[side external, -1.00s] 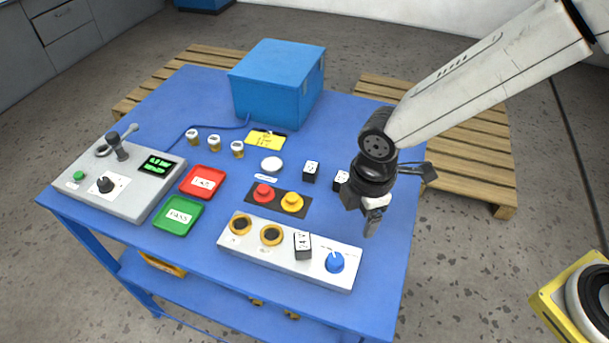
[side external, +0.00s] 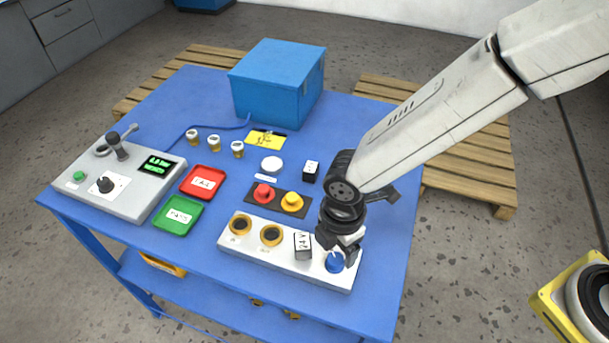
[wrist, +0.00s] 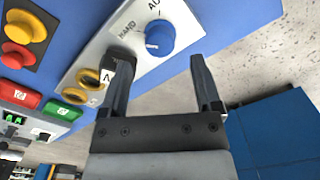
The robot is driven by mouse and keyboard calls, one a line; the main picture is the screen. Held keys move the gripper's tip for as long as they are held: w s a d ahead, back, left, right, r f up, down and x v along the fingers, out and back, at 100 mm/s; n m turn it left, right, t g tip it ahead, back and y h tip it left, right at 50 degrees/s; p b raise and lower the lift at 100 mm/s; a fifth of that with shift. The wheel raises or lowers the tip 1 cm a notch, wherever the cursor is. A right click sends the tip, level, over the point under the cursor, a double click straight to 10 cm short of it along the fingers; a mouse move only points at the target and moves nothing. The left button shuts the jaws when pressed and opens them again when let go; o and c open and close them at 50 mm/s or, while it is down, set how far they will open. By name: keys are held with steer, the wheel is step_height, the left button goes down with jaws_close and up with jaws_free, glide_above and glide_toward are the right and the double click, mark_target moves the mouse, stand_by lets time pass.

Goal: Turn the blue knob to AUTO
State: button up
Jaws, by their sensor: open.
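The blue knob (side external: 335,263) sits at the right end of the long white panel (side external: 285,260), partly covered by my gripper in the side view. In the wrist view the blue knob (wrist: 161,36) has a white mark on its left edge. Beside it are the label HAND (wrist: 128,30) and a partly cut-off label starting AU (wrist: 154,5). My gripper (wrist: 160,58) is open and empty. Its fingers point towards the knob, which lies just beyond the fingertips, roughly between them. In the side view my gripper (side external: 340,248) is just above the knob.
A black-and-white 24V block (side external: 303,246) stands on the panel just left of the knob. Two yellow-ringed sockets (side external: 256,231) are further left. Red and yellow buttons (side external: 278,198) lie behind. The table is clear to the right of the panel.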

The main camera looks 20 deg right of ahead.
mark_target(335, 258)
steer(key=shift+f, duration=2.25)
steer(key=shift+c, duration=0.2)
jaws_close()
